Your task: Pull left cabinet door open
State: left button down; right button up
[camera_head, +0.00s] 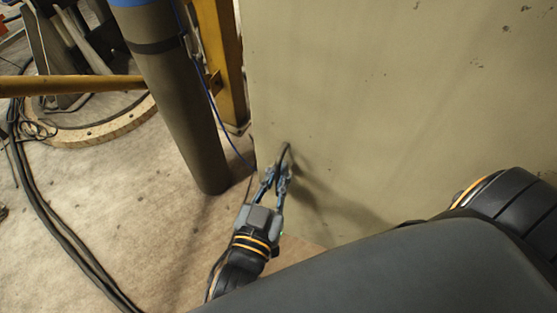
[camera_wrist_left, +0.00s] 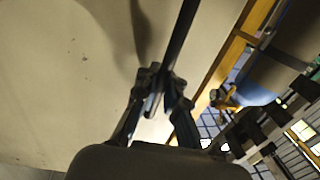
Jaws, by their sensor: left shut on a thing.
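The left cabinet door is a large beige panel (camera_head: 390,90) with small dark specks, filling the upper right of the head view. It also fills the left of the left wrist view (camera_wrist_left: 65,75). A dark curved handle (camera_head: 285,155) sits near its lower left edge; in the left wrist view the handle (camera_wrist_left: 183,32) is a dark bar running up from between the fingers. My left gripper (camera_head: 276,176) is shut on this handle, and its fingertips (camera_wrist_left: 162,90) close around the bar. My right gripper is out of view.
A dark grey column (camera_head: 180,100) with a blue top and a yellow post (camera_head: 218,55) stand just left of the door. Pale floor between is clear.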

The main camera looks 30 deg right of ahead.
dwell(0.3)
pick_arm(q)
jog(key=c, duration=1.4)
grip_release()
jog(key=shift+c, duration=0.2)
jog(key=shift+a, duration=0.1)
jog(key=v, duration=1.2)
